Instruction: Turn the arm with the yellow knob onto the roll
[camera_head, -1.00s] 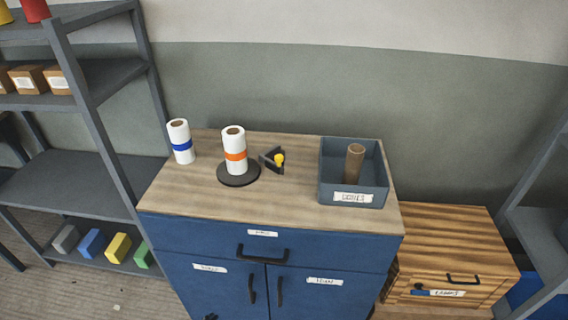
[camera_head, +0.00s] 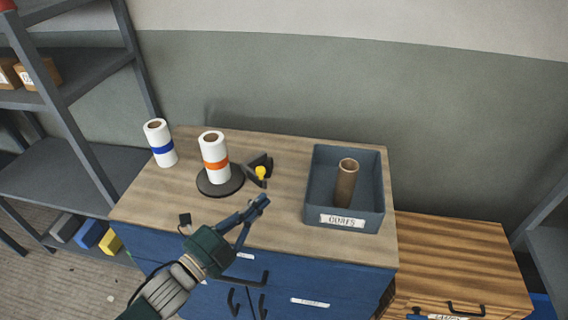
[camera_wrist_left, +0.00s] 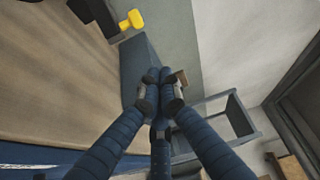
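A white roll with an orange band (camera_head: 215,152) stands upright on a round black base (camera_head: 222,188) on the cabinet top. A short dark arm (camera_head: 252,165) with a yellow knob (camera_head: 261,172) is just right of the roll, and looks swung away from its top. The knob (camera_wrist_left: 131,19) and dark arm (camera_wrist_left: 95,14) also show at the top of the left wrist view. My left gripper (camera_head: 263,202) is in front of the knob, nearer the cabinet's front edge and apart from it. Its fingertips (camera_wrist_left: 159,76) are together with nothing visible between them. My right gripper is out of view.
A second white roll with a blue band (camera_head: 160,143) stands at the left. A grey bin (camera_head: 314,180) labelled CORES holds a brown tube (camera_head: 346,182) at the right. A grey shelf unit (camera_head: 75,75) is at the left. Bare wooden top lies between knob and bin.

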